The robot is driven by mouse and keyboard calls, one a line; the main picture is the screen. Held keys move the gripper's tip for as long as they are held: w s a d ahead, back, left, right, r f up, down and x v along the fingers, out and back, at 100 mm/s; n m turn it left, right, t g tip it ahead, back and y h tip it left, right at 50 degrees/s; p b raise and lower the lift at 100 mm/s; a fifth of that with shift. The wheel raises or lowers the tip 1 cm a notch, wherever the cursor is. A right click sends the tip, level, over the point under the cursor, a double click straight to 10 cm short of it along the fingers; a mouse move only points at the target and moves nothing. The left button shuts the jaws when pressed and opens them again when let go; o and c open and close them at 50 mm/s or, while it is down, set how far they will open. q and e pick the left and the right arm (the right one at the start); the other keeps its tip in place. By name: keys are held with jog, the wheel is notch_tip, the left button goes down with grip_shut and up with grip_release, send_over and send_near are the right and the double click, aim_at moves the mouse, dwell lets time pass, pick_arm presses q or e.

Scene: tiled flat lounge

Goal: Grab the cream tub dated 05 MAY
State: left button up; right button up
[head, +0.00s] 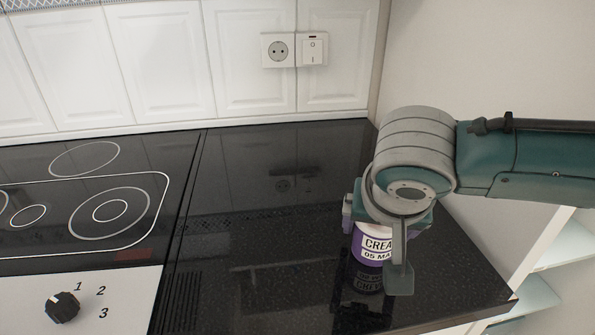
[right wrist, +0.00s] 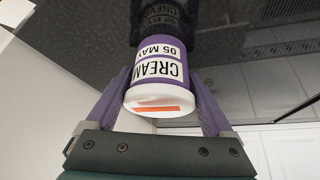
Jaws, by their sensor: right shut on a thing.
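The cream tub (head: 372,247) is purple and white, with a label reading CREAM and 05 MAY, partly cut off by my gripper in the head view. It is upright at the right part of the black counter. In the right wrist view the tub (right wrist: 158,80) shows its whole label and a white lid with an orange mark. My right gripper (head: 385,240) is shut on the tub, with a finger on either side of it. I cannot tell whether the tub touches the counter. My left gripper is not in view.
A black glass hob (head: 75,205) with ring markings lies at the left, with a black knob (head: 62,307) on a pale panel in front. The counter (head: 265,230) between hob and tub is clear. A white panelled wall with a socket (head: 278,50) stands behind. Pale shelves (head: 535,295) are at the lower right.

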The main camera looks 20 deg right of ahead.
jog(key=c, duration=0.6)
jog(key=shift+c, duration=0.3)
jog(key=shift+r, duration=0.15)
